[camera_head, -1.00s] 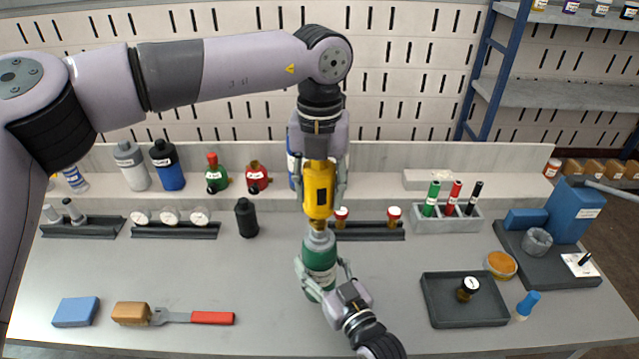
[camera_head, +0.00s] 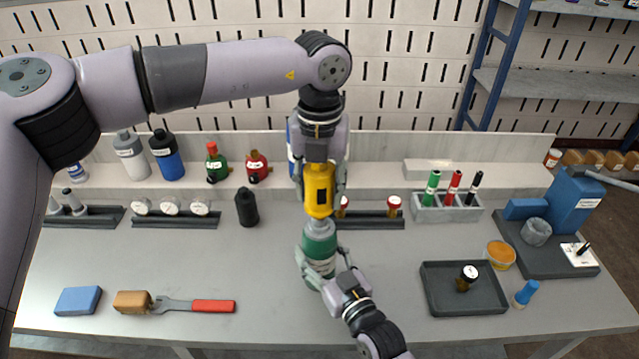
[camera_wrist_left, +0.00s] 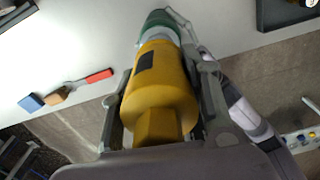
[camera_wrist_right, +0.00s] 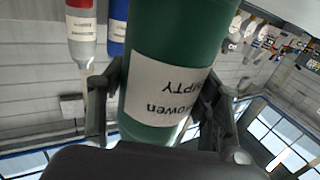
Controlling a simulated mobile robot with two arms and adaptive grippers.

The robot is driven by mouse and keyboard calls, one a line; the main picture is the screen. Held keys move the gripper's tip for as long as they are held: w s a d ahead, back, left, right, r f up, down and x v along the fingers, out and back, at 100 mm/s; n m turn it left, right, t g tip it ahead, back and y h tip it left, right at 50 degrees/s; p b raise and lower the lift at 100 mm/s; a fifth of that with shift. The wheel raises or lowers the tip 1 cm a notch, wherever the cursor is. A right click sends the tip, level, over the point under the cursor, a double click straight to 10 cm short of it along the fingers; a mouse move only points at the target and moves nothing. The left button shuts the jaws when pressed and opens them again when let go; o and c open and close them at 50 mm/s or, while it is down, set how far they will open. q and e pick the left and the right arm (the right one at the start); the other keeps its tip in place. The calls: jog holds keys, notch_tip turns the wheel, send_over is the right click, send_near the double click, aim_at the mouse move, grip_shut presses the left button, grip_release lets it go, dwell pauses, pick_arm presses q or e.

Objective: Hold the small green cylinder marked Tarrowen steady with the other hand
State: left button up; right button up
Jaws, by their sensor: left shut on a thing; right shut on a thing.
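The green cylinder (camera_head: 318,244) stands roughly upright over the middle of the bench, with a grey neck at its top. In the right wrist view the cylinder (camera_wrist_right: 172,45) fills the middle, and its white label shows part of the name and "EMPTY". My right gripper (camera_head: 320,268) is shut around its lower body. My left gripper (camera_head: 319,190) is shut on a yellow tool (camera_head: 319,193) directly above. The tool's lower end meets the grey neck; in the left wrist view the yellow tool (camera_wrist_left: 160,90) lines up with the cylinder. The exact contact is hidden.
A red-handled tool (camera_head: 213,306), a brown block (camera_head: 132,301) and a blue block (camera_head: 78,300) lie at front left. Bottles and racks line the back. The bench around the cylinder is clear.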

aim_at(319, 207)
pick_arm(q)
jog(key=shift+f, duration=2.2)
jog(key=o, duration=0.6)
jog(key=c, duration=0.8)
jog(key=m, duration=0.6)
jog(key=shift+m, duration=0.8)
jog(key=m, duration=0.4)
